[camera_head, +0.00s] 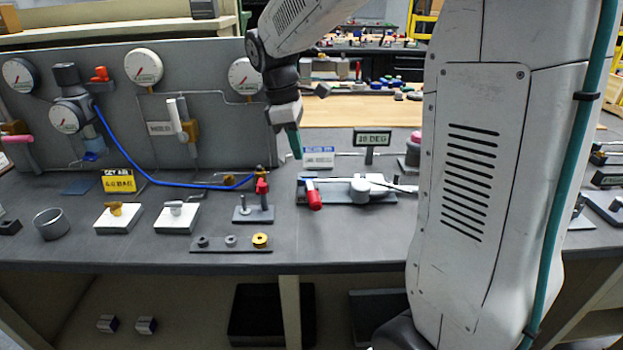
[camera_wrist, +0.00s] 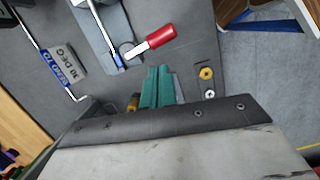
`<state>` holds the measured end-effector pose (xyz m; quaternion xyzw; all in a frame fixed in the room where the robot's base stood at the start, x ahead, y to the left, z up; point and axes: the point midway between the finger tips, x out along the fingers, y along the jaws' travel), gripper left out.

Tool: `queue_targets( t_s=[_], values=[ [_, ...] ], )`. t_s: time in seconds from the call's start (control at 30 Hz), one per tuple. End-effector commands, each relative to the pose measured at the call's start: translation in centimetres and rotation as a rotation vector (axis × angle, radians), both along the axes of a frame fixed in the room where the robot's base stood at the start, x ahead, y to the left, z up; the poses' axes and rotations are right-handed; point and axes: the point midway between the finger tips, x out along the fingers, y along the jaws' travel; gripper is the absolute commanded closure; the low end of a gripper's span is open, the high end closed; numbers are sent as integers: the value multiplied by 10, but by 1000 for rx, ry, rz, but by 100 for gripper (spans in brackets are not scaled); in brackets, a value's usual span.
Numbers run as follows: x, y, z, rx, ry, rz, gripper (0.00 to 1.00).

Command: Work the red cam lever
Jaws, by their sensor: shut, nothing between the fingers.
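The red cam lever (camera_head: 314,200) is at the left end of a blue-grey base plate (camera_head: 376,197) on the grey bench. Its red handle hangs toward the front edge in the head view. In the wrist view the red lever (camera_wrist: 155,38) points to the upper right from a round pivot, above the fingers. My gripper (camera_head: 297,156) hangs above and behind the lever, with its teal fingers pointing down. In the wrist view the gripper (camera_wrist: 158,69) has its fingers together, with nothing between them, apart from the lever.
Left of the lever are a small stand with a red-topped post (camera_head: 262,187) and a strip with a brass ring (camera_head: 260,240). White blocks (camera_head: 176,218), a grey cup (camera_head: 51,224) and a gauge panel (camera_head: 200,80) are farther left.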

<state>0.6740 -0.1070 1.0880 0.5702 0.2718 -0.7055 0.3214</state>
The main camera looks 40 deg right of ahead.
Motion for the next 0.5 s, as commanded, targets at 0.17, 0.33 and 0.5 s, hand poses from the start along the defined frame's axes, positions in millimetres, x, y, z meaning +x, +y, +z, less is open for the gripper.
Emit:
queue_targets(
  t_s=[0.17, 0.33, 0.5],
  values=[
    [-34, -87, -35, 100, 74, -294, 100],
    [-78, -137, -65, 305, 141, -613, 100],
    [-115, -167, -84, 576, 166, -930, 100]
  ],
)
